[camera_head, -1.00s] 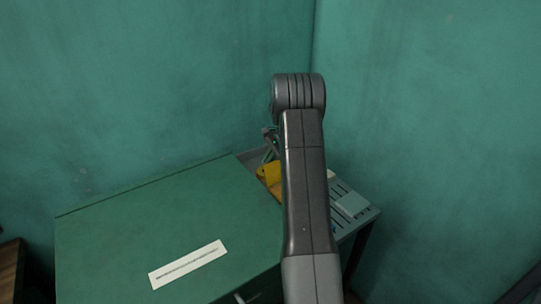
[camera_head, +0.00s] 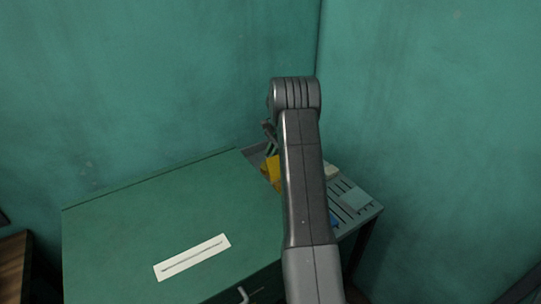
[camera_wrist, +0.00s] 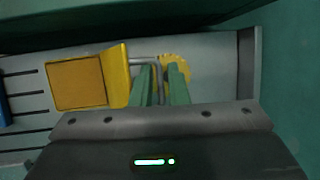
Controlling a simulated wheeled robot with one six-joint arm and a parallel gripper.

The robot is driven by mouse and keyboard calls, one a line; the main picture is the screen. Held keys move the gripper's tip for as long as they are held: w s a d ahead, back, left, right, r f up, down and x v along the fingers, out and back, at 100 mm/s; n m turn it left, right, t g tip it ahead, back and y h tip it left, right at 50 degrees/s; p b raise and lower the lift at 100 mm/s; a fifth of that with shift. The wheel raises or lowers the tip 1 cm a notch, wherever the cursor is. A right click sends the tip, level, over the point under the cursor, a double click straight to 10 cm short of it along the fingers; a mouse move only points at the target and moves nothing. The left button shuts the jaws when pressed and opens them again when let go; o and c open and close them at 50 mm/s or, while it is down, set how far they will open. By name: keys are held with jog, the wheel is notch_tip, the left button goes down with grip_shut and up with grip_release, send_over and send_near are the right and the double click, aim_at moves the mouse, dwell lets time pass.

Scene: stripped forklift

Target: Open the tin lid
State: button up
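A yellow tin-like box with an orange-brown square face (camera_wrist: 78,84) lies in the grey tray at the left of the wrist view. A bright yellow flap (camera_wrist: 115,75) stands along its right edge; I cannot tell whether this is the lid. Part of the yellow thing (camera_head: 272,171) shows left of my arm in the head view. My gripper (camera_wrist: 160,70) has two green fingers, apart, right of the box. A bent grey rod (camera_wrist: 147,60) shows between them, not visibly clamped. A yellow toothed disc (camera_wrist: 182,72) is partly hidden behind the right finger. My arm mostly hides the gripper in the head view.
A pale block (camera_head: 331,170) and a blue thing (camera_head: 334,221) sit beside my arm. Green walls (camera_head: 430,120) close off the back and right.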

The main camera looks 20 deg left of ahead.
jog(key=b+v, duration=0.2)
jog(key=v, duration=1.1)
jog(key=shift+r+b, duration=0.35)
jog(key=shift+b, duration=0.05)
jog(key=shift+w+f, duration=0.1)
jog(key=shift+f, duration=0.05)
jog(key=p+x, duration=0.2)
jog(key=x, duration=0.9)
jog(key=shift+d, duration=0.1)
jog(key=shift+s+f, duration=0.2)
jog(key=shift+f, duration=0.2)
